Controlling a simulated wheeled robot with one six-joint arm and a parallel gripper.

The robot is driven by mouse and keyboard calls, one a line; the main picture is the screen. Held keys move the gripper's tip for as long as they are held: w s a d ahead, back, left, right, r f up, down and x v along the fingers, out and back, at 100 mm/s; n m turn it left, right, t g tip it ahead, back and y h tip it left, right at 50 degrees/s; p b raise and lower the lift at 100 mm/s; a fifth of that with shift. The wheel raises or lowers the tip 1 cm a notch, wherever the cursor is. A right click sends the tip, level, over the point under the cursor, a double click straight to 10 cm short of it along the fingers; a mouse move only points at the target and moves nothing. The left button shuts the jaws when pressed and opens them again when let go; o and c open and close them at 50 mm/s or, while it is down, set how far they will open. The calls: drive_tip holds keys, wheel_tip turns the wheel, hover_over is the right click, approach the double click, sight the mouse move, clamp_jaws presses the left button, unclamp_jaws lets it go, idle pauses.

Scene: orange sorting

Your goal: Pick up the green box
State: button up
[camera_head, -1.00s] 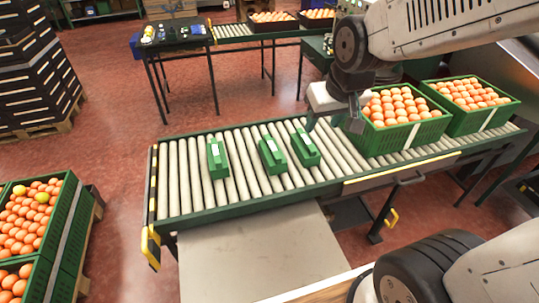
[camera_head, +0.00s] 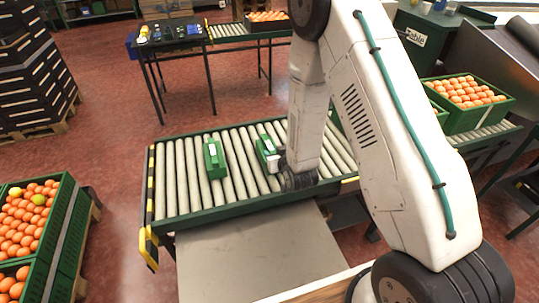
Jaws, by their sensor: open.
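Two small green boxes with pale labels show on the roller conveyor (camera_head: 180,190). The left green box (camera_head: 214,157) stands clear of my arm. The right green box (camera_head: 264,146) is close to my gripper (camera_head: 273,161), which is low at its front right side. The gripper is open; its fingers are small and partly hidden, so I cannot tell whether they touch this box. My arm covers the conveyor to the right, where a third green box showed earlier; that box is hidden now.
A green crate of oranges (camera_head: 447,120) stands on the conveyor's right part, with another mostly behind my arm. More orange crates (camera_head: 68,222) stand at the left. A table with tools (camera_head: 172,41) is behind. The conveyor's left end is free.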

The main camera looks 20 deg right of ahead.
sight(271, 149)
drive_tip(key=x, duration=0.5)
drive_tip(key=f+x, duration=0.1)
drive_tip(key=x, duration=0.2)
drive_tip(key=shift+s+d, duration=0.25)
drive_tip(key=shift+d, duration=0.1)
drive_tip(key=shift+c, duration=0.4)
clamp_jaws()
